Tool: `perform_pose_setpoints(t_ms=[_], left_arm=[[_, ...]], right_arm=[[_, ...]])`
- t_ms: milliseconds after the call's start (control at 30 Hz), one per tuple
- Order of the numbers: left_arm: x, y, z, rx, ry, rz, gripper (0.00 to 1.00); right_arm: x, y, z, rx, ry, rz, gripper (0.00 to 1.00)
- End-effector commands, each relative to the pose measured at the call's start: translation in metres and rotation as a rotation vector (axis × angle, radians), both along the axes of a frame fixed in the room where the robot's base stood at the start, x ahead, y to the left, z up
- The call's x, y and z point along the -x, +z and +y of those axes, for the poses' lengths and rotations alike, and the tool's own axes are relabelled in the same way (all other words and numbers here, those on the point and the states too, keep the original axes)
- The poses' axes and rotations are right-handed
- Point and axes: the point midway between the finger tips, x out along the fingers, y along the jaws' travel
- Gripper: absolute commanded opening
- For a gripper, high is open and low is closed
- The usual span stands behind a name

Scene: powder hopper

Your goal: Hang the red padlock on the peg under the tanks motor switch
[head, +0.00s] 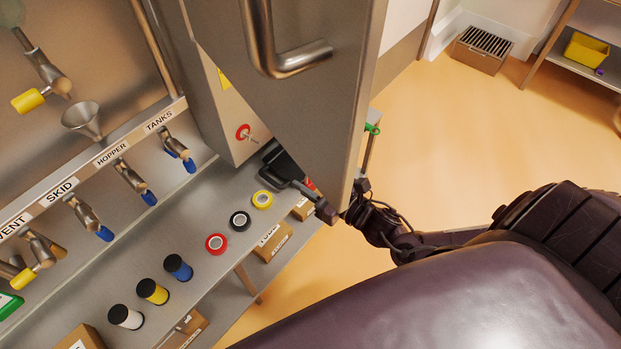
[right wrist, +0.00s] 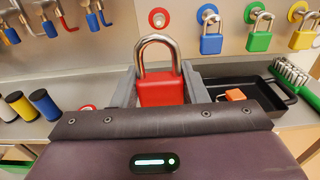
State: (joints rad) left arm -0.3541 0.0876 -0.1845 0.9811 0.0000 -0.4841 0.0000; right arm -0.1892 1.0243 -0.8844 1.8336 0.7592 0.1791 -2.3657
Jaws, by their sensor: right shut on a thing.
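My right gripper (head: 343,198) is beside the lower edge of the steel door in the head view. In the right wrist view its grey fingers (right wrist: 164,88) are shut on the red padlock (right wrist: 161,90), which is upright with its steel shackle on top. The door hides most of the padlock in the head view. A bare peg on a red disc (head: 243,132) sticks out of the panel below a yellow sign; a red disc with an empty peg (right wrist: 158,17) shows behind the held padlock in the wrist view. My left gripper is not in view.
The steel door (head: 315,90) stands close to my gripper. Blue (right wrist: 211,43), green (right wrist: 260,42) and yellow (right wrist: 305,40) padlocks hang on the wall. A black tray (right wrist: 262,92) and green brush (right wrist: 291,72) lie on the shelf. Coloured rings and cylinders stand along the shelf.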

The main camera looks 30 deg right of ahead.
Motion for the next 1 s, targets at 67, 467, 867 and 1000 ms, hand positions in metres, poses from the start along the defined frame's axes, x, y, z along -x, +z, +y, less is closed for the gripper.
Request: perform_pose_setpoints(t_ms=[67,467,867,1000], left_arm=[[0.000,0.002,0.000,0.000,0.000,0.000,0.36],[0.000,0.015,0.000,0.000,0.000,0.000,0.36],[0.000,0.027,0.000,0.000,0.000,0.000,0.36],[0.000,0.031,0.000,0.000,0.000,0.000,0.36]], right_arm=[[0.002,0.000,-0.001,0.000,-0.001,0.000,0.16],[0.024,0.001,-0.009,0.000,0.001,0.001,0.16],[0.047,0.001,-0.017,0.001,0.000,0.002,0.16],[0.055,0.001,-0.020,0.000,0.000,0.002,0.16]])
